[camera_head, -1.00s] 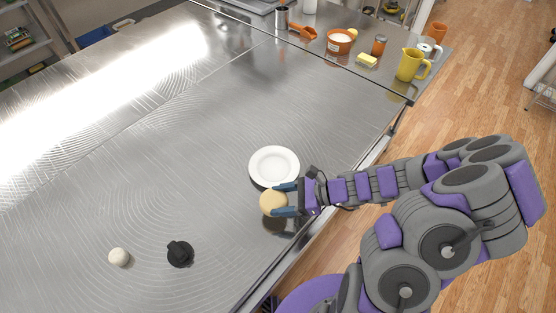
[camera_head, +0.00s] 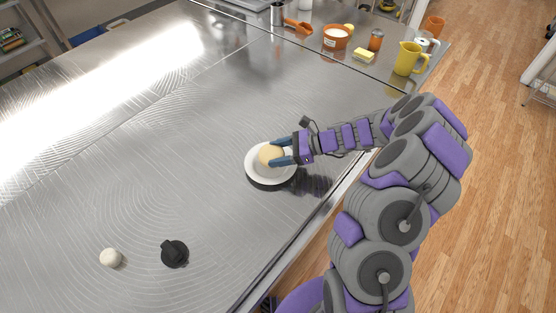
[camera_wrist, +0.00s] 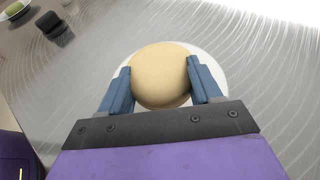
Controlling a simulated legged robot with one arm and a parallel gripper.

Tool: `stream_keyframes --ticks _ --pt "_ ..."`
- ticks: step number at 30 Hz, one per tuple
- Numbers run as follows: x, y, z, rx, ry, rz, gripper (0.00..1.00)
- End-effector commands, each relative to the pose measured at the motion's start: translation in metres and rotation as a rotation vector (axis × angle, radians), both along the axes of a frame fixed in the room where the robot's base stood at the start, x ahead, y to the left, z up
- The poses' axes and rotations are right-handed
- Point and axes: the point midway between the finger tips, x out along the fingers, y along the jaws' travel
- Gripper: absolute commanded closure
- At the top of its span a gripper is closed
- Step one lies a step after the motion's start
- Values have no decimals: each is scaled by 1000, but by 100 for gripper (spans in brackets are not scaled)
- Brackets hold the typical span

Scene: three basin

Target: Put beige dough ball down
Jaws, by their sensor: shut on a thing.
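The beige dough ball (camera_head: 269,155) is between the blue fingers of my gripper (camera_head: 279,156), which is shut on it. In the head view the ball appears over the white plate (camera_head: 259,179) on the metal table. The wrist view also shows the ball (camera_wrist: 160,77) between both fingers, with the plate's pale rim (camera_wrist: 216,72) behind it. I cannot tell whether the ball touches the plate.
A small white ball (camera_head: 110,258) and a black object (camera_head: 174,253) stand at the front left of the metal table (camera_head: 150,180). A yellow jug (camera_head: 408,58), an orange bowl (camera_head: 336,38) and other items stand at the far end. The table around the plate is clear.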

Motion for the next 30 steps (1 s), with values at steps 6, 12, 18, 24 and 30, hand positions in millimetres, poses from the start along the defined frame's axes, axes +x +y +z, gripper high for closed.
stream_keyframes --ticks 6,12,18,24,30 --pt "1 0 -19 1 3 -1 71" --pt "1 0 -37 1 2 0 71" --pt "1 0 -36 0 1 1 34" --pt "1 0 -35 0 1 1 26" --pt "0 -4 -33 1 1 0 26"
